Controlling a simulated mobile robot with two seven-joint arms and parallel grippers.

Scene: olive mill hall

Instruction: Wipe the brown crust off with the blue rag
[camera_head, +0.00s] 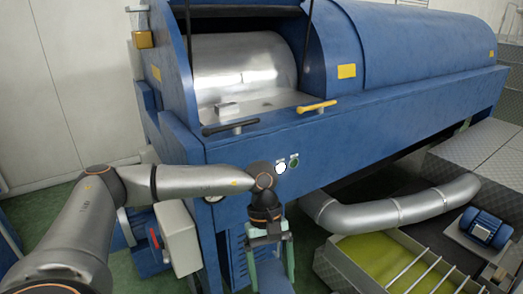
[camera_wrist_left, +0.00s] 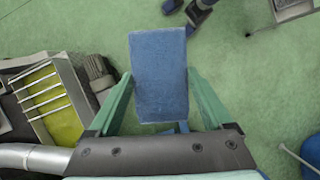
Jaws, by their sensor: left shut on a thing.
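My left gripper (camera_head: 270,268) hangs in front of the blue machine, at the bottom centre of the head view, with its green fingers pointing down. It is shut on the blue rag (camera_wrist_left: 160,78), a flat rectangular blue piece that lies between both fingers in the left wrist view. In the head view a blue patch shows between the fingers. I cannot make out any brown crust in either view. My right gripper is not in view.
The blue machine (camera_head: 400,95) has an open hatch with a metal drum (camera_head: 240,65) inside, and black and yellow handles along its edge. A silver pipe (camera_head: 400,208) and a tub of yellow-green liquid (camera_head: 385,262) stand to the right. Green floor (camera_wrist_left: 250,85) lies below.

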